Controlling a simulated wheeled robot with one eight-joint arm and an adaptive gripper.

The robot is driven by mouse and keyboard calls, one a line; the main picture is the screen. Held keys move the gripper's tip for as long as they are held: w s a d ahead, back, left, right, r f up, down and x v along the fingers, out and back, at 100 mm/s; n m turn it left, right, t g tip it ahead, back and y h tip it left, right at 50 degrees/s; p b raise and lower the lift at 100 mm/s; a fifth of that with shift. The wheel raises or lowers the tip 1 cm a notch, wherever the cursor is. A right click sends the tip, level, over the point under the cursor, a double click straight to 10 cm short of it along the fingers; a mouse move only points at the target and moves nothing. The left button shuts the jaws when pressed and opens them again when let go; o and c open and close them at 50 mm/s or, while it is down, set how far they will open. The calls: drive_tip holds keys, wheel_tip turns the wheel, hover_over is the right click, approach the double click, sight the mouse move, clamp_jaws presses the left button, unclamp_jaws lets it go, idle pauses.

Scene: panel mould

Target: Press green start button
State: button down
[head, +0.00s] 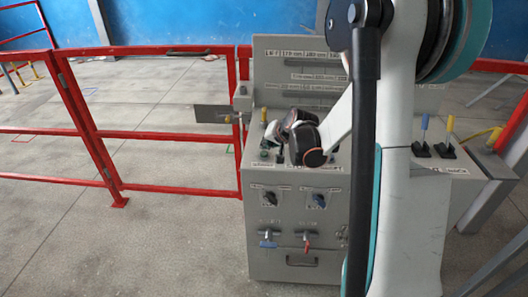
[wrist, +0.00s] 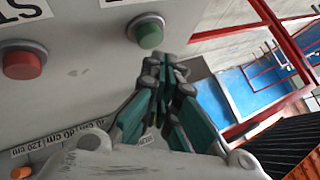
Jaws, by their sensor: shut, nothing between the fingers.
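The green button (wrist: 148,32) is a round knob in a grey collar on the grey panel, at the top middle of the wrist view. My gripper (wrist: 160,60) is shut and empty, its teal and dark fingers pointing towards the green button. The fingertips appear just below the button's collar in the picture; I cannot tell whether they touch it. In the head view the grey control cabinet (head: 262,225) stands in the middle, and my arm hides part of its top. A small green spot (head: 264,155) shows at the top's left; the fingers are not clear there.
A red button (wrist: 22,65) sits on the panel left of the green one in the wrist view. In the head view, a blue-handled lever (head: 424,125) and a yellow-handled lever (head: 449,128) stand at the right. A red railing (head: 170,190) runs left of the cabinet.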

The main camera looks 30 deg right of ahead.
sight(266, 152)
drive_tip(key=shift+r, duration=0.2)
drive_tip(key=shift+r+p, duration=1.6)
drive_tip(key=shift+r, duration=0.75)
